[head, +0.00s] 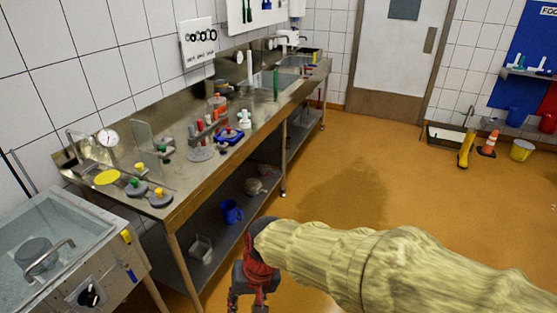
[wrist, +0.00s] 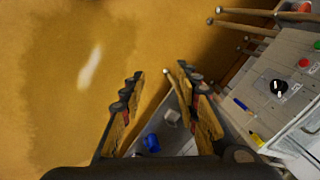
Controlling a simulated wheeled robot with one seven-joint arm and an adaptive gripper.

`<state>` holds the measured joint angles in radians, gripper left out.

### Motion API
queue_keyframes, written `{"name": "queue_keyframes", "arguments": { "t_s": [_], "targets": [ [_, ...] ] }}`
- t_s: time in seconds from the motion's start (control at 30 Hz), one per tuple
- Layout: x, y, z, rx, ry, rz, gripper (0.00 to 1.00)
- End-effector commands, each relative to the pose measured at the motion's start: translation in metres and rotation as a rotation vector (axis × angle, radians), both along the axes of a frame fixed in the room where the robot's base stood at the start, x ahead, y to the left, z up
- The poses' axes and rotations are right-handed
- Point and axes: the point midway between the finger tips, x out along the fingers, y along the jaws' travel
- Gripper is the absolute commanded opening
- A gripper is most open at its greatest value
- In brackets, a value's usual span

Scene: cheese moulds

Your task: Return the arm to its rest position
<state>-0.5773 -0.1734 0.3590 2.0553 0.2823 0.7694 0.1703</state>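My arm (head: 400,265), in a pale yellowish sleeve, reaches in from the lower right of the head view. My gripper (head: 247,303) hangs at its end, pointing down, partly cut off by the bottom edge. It is in front of the steel bench, over the orange floor. In the wrist view the two fingers of my gripper (wrist: 160,72) stand apart with nothing between the tips, so it is open and empty.
The steel bench (head: 185,198) with small tools runs along the left wall. Its lower shelf holds a blue mug (head: 231,211). A sink unit (head: 20,225) is at the left. A yellow boot (head: 466,148) and cone (head: 488,144) stand far right. The middle floor is clear.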

Motion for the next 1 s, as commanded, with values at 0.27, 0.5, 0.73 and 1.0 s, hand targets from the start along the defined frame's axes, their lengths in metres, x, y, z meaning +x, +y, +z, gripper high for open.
{"name": "queue_keyframes", "arguments": {
  "t_s": [0.27, 0.5, 0.73, 1.0],
  "targets": [
    [-0.04, -0.161, 0.064, -0.133, -0.172, 0.063, 0.31],
    [-0.067, -0.246, 0.109, -0.179, -0.35, -0.127, 0.31],
    [-0.069, -0.277, 0.14, -0.184, -0.445, -0.257, 0.31],
    [-0.069, -0.28, 0.14, -0.185, -0.443, -0.271, 0.31]
  ]
}}
